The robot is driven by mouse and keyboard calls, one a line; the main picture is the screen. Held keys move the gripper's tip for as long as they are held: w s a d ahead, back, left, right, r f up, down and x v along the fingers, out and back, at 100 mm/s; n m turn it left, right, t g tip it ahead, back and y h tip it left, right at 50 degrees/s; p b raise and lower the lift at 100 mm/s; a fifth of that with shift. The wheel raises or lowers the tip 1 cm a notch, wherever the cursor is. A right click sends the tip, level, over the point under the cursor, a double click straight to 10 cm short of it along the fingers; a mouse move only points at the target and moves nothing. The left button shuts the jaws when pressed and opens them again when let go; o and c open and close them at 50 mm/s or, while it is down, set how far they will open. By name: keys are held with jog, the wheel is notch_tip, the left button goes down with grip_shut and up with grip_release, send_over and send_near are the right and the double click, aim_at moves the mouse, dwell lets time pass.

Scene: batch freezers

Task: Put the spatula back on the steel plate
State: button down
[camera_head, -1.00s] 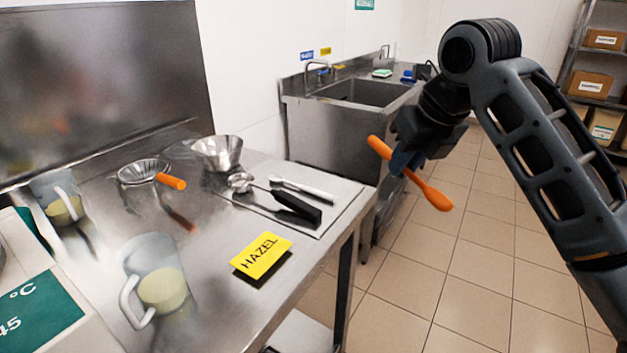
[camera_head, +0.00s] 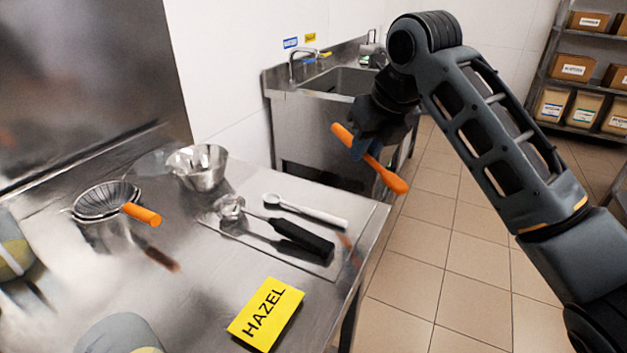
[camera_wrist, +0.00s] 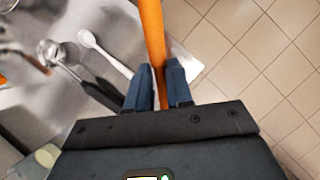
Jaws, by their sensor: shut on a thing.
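The orange spatula (camera_head: 388,178) is held in my gripper (camera_head: 366,148), which is shut on it. In the wrist view the orange spatula (camera_wrist: 152,40) runs up between the two blue fingers of my gripper (camera_wrist: 159,80). In the head view it hangs tilted in the air, past the right edge of the steel table and above the tiled floor. The steel plate (camera_head: 322,268) lies flat on the table near that edge, left of my gripper. A black-handled scoop (camera_head: 290,234) and a white spoon (camera_head: 305,210) lie on the plate.
A yellow HAZEL card (camera_head: 265,314) lies in front of the plate. A steel bowl (camera_head: 197,168) and a strainer with an orange handle (camera_head: 105,200) stand to the left. A sink (camera_head: 342,82) is behind; shelves with boxes (camera_head: 575,70) stand at the right.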

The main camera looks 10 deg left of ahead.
jog(key=w+a+f, duration=0.1)
jog(key=a+f, duration=0.1)
jog(key=a, duration=0.1)
jog(key=w+a+f, duration=0.1)
jog(key=a, duration=0.2)
jog(key=w+a+f, duration=0.1)
jog(key=a+f, duration=0.1)
jog(key=shift+a+f+p, duration=0.3)
jog(key=shift+a+p, duration=0.05)
jog(key=shift+a, duration=0.05)
jog(key=shift+f, duration=2)
jog(key=shift+f, duration=0.6)
jog(key=c, duration=1)
grip_release()
jog(key=shift+r, duration=0.25)
jog(key=v, duration=1.2)
jog(key=shift+r, duration=0.35)
